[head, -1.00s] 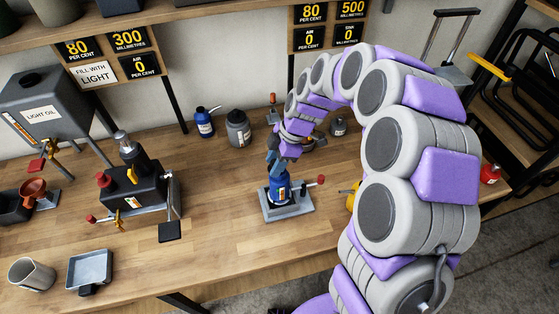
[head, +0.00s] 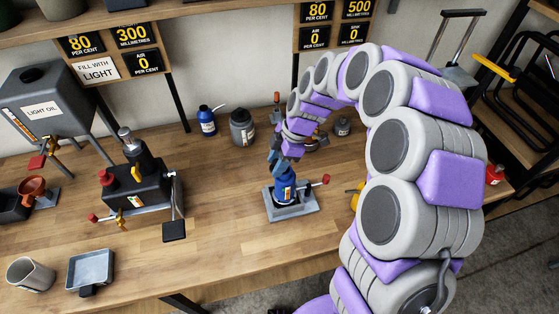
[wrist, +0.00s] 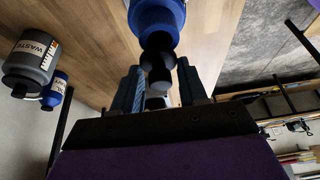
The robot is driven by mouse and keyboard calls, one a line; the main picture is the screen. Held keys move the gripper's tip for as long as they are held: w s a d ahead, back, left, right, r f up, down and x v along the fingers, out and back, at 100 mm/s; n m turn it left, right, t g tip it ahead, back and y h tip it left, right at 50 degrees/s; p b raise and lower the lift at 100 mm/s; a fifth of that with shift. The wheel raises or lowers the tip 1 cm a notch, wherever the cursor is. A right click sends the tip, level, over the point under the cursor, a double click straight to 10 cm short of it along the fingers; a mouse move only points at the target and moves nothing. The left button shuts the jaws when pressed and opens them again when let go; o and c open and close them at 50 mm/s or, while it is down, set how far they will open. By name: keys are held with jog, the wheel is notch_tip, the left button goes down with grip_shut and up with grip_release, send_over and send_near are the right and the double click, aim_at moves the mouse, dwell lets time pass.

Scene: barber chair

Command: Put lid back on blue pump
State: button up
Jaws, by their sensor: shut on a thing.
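The blue pump (head: 284,188) stands upright on a small grey base on the bench, with a red-knobbed lever at its right side. My gripper (head: 277,160) is directly above the pump's top. In the wrist view the pump's blue body (wrist: 154,18) is at the top centre, just beyond my gripper (wrist: 158,68). My gripper is shut on a small black piece (wrist: 160,78) that looks like the lid. The lid lines up close to the pump's dark neck; whether they touch cannot be told. In the head view the lid is too small to make out.
A blue bottle (head: 207,122) and a grey jar (head: 242,128) stand behind. A black machine (head: 136,186) is to the left, with a metal tray (head: 90,270) in front of it. Bare bench lies between the machine and the pump.

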aim_at(290, 169)
jog(key=shift+d+r+b, duration=0.2)
jog(key=shift+d+b, duration=0.3)
jog(key=shift+d, duration=1.45)
jog(key=shift+a, duration=0.45)
jog(key=shift+d, duration=0.1)
jog(key=o, duration=0.9)
jog(key=shift+d, duration=0.3)
jog(key=o, duration=0.4)
jog(key=shift+a, duration=0.3)
jog(key=shift+o, duration=1.4)
jog(key=shift+d, duration=0.1)
jog(key=shift+d+r, duration=0.1)
jog(key=shift+r, duration=0.05)
